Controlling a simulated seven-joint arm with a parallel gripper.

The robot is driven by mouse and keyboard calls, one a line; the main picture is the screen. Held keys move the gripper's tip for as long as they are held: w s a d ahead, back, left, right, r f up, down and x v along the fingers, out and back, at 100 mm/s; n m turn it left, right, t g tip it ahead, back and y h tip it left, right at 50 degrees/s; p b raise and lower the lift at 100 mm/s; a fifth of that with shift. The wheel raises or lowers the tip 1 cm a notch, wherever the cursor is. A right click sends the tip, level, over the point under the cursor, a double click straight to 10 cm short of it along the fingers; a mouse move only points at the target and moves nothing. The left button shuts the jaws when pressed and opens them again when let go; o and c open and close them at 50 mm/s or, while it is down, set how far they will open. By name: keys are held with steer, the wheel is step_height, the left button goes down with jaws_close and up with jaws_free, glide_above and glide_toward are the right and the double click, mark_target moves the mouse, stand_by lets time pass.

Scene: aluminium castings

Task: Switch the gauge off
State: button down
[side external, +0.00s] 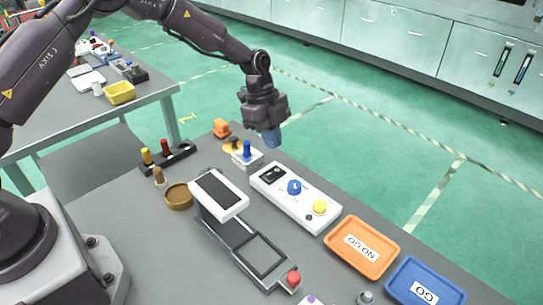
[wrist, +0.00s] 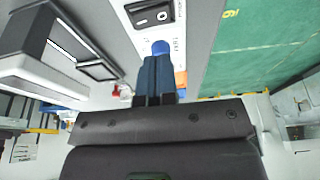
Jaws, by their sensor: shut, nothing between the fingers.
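The gauge's white control box (side external: 270,178) stands on the bench, with a black rocker switch (side external: 272,175), a blue knob (side external: 294,187) and a yellow button (side external: 320,207). In the wrist view the rocker switch (wrist: 150,14) shows near the top, marked with a line and a circle; I cannot tell which side is pressed. The blue knob (wrist: 161,47) shows just past my fingertips, which partly hide the box. My gripper (side external: 272,143) is shut and empty, pointing down in the air and apart from the box. The gauge stand (side external: 220,190) with a dark screen is left of the box.
An orange NO GO tray (side external: 339,234) and a blue GO tray (side external: 406,270) lie to the right. A small white block with levers (side external: 247,160), a brown bowl (side external: 178,196) and a rack (side external: 178,158) stand left. A red knob (side external: 293,278) is in front.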

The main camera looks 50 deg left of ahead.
steer(key=w+v, duration=0.1)
steer(key=v, duration=0.6)
steer(key=shift+r, duration=0.35)
steer(key=shift+a, duration=0.15)
